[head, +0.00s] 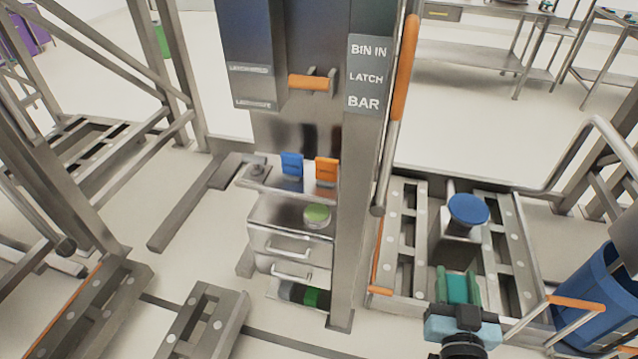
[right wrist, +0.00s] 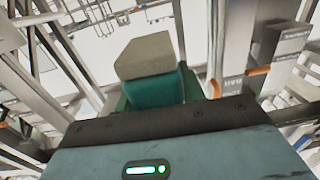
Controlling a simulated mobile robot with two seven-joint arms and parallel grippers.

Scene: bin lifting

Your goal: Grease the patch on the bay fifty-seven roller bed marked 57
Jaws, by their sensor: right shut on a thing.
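My right gripper (head: 458,290) is in the lower right of the head view, its green fingers shut on a teal block (head: 457,286). In the right wrist view the teal block (right wrist: 152,90) has a pale beige pad (right wrist: 146,54) at its far end. The gripper is in front of a steel roller bed (head: 407,232) with pale round studs on its rails. I cannot read a 57 on it or make out a grease patch. A post with a blue round top (head: 468,210) stands at this bed, beyond the gripper. My left gripper is not in view.
A steel column (head: 350,220) with a "BIN IN LATCH BAR" sign (head: 368,75) and an orange-handled lever (head: 405,65) stands left of the bed. A shelf there holds a green round pad (head: 317,213). A blue bin (head: 592,295) is at the right. Other rails (head: 205,325) lie lower left.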

